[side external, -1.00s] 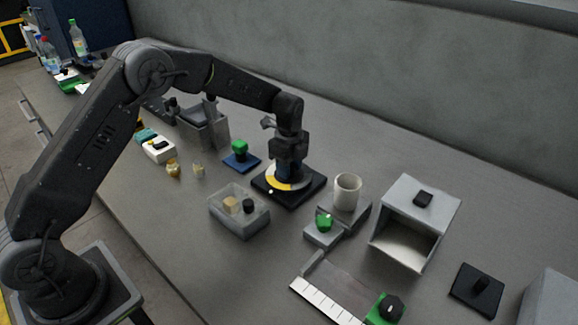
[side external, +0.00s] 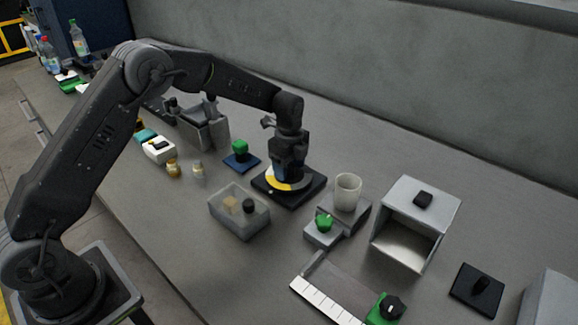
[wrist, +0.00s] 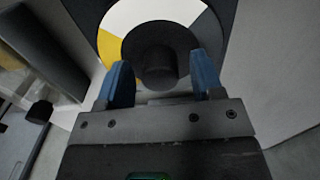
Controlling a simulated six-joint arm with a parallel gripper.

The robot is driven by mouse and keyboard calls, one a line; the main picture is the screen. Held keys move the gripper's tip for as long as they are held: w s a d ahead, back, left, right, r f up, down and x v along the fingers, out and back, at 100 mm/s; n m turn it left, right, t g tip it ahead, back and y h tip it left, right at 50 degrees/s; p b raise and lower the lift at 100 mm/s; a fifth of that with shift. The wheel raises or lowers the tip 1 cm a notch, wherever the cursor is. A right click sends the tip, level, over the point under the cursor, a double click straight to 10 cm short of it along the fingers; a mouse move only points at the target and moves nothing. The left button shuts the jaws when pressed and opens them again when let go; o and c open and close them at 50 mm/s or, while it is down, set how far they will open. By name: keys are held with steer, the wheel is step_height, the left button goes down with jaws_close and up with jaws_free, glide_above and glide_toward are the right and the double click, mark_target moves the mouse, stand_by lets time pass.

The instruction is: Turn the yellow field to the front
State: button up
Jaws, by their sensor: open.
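A round disc with yellow, white and grey fields lies on a dark square base (side external: 313,190). Its yellow field (side external: 279,184) shows at the near left of the disc in the side view, close to a small pale mark on the base. In the wrist view the yellow field (wrist: 120,47) is at the disc's left, beside the white field (wrist: 150,11). A dark knob (wrist: 158,68) stands at the disc's centre. My gripper (wrist: 163,70) is open, with one blue finger on each side of the knob. Whether the fingers touch it, I cannot tell. My gripper hides the disc's far part in the side view.
A translucent bin (side external: 238,214) stands in front of the base. A white cup (side external: 347,190) stands on a grey block to its right. A blue base with a green knob (side external: 239,147) is at the left. A grey open box (side external: 416,220) stands farther right.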

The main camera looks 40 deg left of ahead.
mark_target(289, 165)
step_height(289, 165, up, 14)
steer(key=shift+f, duration=0.2)
stand_by(0.4)
steer(key=s+r+n+t, duration=0.1)
steer(key=s+r+n, duration=0.35)
steer(key=s, duration=0.35)
steer(key=s+r+n+t, duration=0.2)
steer(key=s+r+n, duration=0.2)
steer(key=s+r, duration=0.25)
steer(key=s+f+n+t, duration=0.2)
steer(key=s+n, duration=0.7)
steer(key=s, duration=0.9)
steer(key=shift+s+f+t, duration=0.3)
steer(key=shift+s+f, duration=0.05)
steer(key=shift+f, duration=0.6)
